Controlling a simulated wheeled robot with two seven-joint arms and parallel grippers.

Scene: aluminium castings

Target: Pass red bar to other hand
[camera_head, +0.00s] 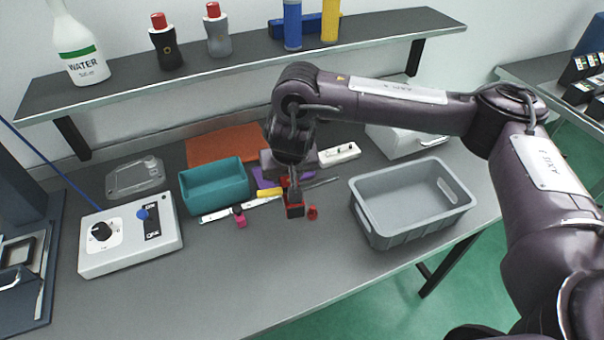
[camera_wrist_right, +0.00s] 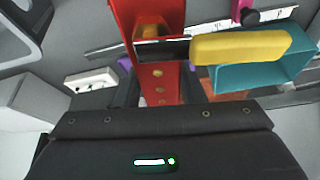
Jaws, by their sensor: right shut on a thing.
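The red bar (camera_wrist_right: 160,92) is a long red piece with a row of round copper-coloured marks, running up the right wrist view. My right gripper (camera_head: 294,196) is shut on the red bar, which also shows in the head view as red patches (camera_head: 285,181) around the fingers. The fingers and wrist hide much of it there. The gripper points down over the middle of the table. I cannot tell whether the bar touches anything below. My left gripper is not in view.
A grey crate (camera_head: 372,233) stands right of the gripper, a teal bin (camera_head: 213,190) left. A control box (camera_head: 130,243) stands left. The front table is clear.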

